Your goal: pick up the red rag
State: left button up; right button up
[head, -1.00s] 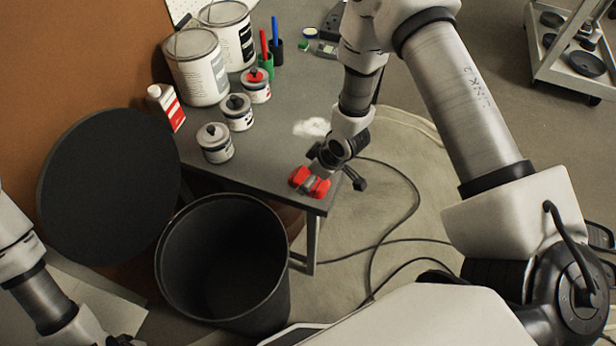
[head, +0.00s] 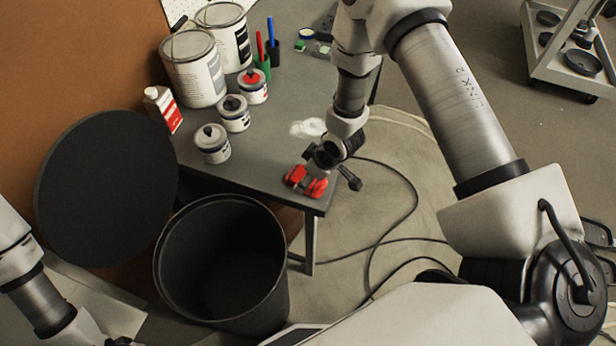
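The red rag (head: 296,176) lies at the near right corner of the grey table. It shows as two red patches with a narrow grey gap between them. My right gripper (head: 328,170) reaches down from above, just to the right of the rag and very close to it. Its dark fingers are spread to either side of its wrist, but the fingertips are too small to make out, and I cannot tell whether they touch the rag. My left arm shows at the lower left edge, with only a dark piece of its gripper (head: 122,341) at the bottom, far from the rag.
On the grey table (head: 262,152) stand two large paint cans (head: 194,72), several small jars (head: 212,145), a red-and-white bottle (head: 164,108) and markers. A black bin (head: 222,265) stands open below the near edge, beside a round black lid (head: 105,190). Cables cross the floor at right.

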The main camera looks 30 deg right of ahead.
jog(key=shift+r, duration=0.45)
jog(key=shift+s+a+r+b, duration=0.1)
jog(key=shift+s+r+b, duration=0.35)
jog(key=shift+r, duration=0.4)
jog(key=s+a+r+p, duration=0.1)
jog(key=s+a+p, duration=0.2)
jog(key=s, duration=1.2)
jog(key=shift+r+p, duration=0.35)
jog(key=shift+p, duration=0.6)
jog(key=shift+w, duration=0.1)
